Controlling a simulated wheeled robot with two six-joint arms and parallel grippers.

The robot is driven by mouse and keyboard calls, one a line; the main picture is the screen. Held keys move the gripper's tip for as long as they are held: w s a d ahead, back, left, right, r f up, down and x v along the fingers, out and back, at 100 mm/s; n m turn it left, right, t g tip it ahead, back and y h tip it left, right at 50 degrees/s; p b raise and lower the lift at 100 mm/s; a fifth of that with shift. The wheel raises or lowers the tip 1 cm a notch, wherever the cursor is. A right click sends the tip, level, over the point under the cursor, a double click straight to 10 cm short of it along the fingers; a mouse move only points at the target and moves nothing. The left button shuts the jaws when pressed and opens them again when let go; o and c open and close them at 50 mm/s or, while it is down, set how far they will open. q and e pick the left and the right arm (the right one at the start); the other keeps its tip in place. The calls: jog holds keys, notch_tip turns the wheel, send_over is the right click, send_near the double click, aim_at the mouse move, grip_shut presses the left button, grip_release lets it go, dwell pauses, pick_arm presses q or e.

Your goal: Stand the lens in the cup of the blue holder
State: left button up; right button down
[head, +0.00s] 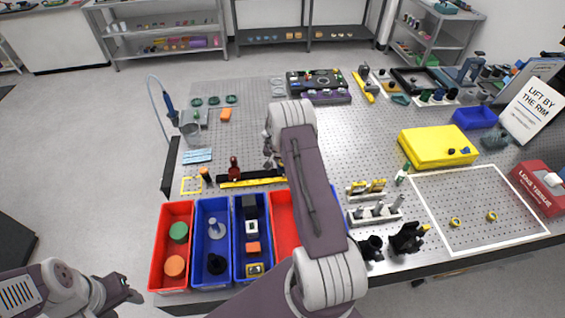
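I cannot single out the lens or the blue holder for certain. Two small yellow-rimmed rings (455,222) stand apart inside a white outlined area at the right; one or both may be lenses. Small dark blue pieces (465,150) sit on a yellow block (425,146) at the right, too small to identify. My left gripper (130,291) is low at the left, off the table's front-left corner, with nothing visible in it. My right gripper (269,152) is over the middle of the table, partly behind my own forearm; its fingers and anything between them are unclear.
Red and blue bins (201,243) with parts line the front left edge. A post rack (376,220) and dark mounts (408,237) stand front right of my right arm. A red tissue box (540,184) and a sign (533,108) stand at the right. The outlined area is mostly clear.

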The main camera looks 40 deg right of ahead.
pick_arm(q)
jog(key=shift+f, duration=0.1)
pick_arm(e)
jog(key=shift+f, duration=0.3)
dwell(0.4)
